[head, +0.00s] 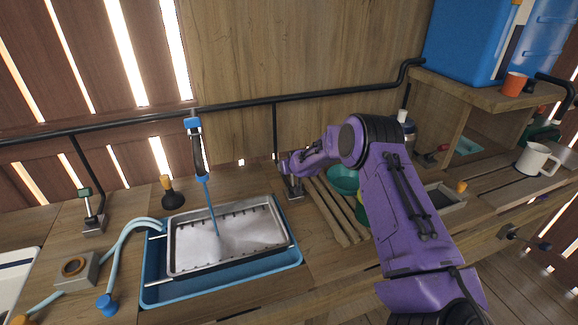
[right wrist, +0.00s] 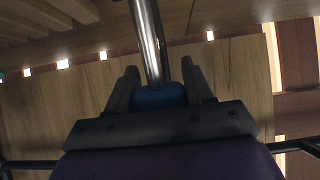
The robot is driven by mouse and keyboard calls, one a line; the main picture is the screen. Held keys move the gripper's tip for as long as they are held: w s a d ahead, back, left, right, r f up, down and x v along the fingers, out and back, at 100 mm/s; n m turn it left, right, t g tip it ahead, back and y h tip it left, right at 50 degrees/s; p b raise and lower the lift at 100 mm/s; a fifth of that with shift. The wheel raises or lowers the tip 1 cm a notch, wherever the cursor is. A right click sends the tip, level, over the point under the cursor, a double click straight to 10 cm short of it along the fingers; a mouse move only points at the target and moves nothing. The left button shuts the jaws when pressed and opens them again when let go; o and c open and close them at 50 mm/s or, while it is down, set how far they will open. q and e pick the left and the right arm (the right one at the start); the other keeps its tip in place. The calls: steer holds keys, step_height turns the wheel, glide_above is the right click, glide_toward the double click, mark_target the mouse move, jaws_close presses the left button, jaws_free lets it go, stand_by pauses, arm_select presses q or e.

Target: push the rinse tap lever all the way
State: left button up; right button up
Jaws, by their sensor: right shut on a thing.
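My right gripper (head: 284,166) is at the right of the sink, beside a thin black pipe (head: 275,125) and above a small metal valve base (head: 294,188). In the right wrist view, my right gripper (right wrist: 160,85) has its fingers on either side of a blue grip (right wrist: 158,98) at the end of a metal rod (right wrist: 149,40). I take this for the rinse tap lever. In the head view my gripper hides the lever, so its angle is not clear. A blue stream (head: 210,205) runs from the spout (head: 198,150) into the metal basin (head: 180,270). My left gripper is not in view.
Another valve (head: 93,226) with a green-tipped lever stands at the left. A plunger (head: 171,196) is behind the sink. Wooden slats (head: 335,212) and a teal bowl (head: 343,178) lie close to my right arm. A shelf (head: 480,92) stands at the right.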

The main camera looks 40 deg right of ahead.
steer(key=shift+s+a+f, duration=0.1)
steer(key=shift+s+f, duration=0.1)
steer(key=shift+f, duration=0.15)
steer(key=o, duration=0.9)
steer(key=shift+o, duration=0.3)
steer(key=shift+w, duration=0.2)
steer(key=b+v, duration=0.1)
steer(key=v, duration=0.9)
steer(key=shift+s+r, duration=0.15)
steer(key=shift+r, duration=0.05)
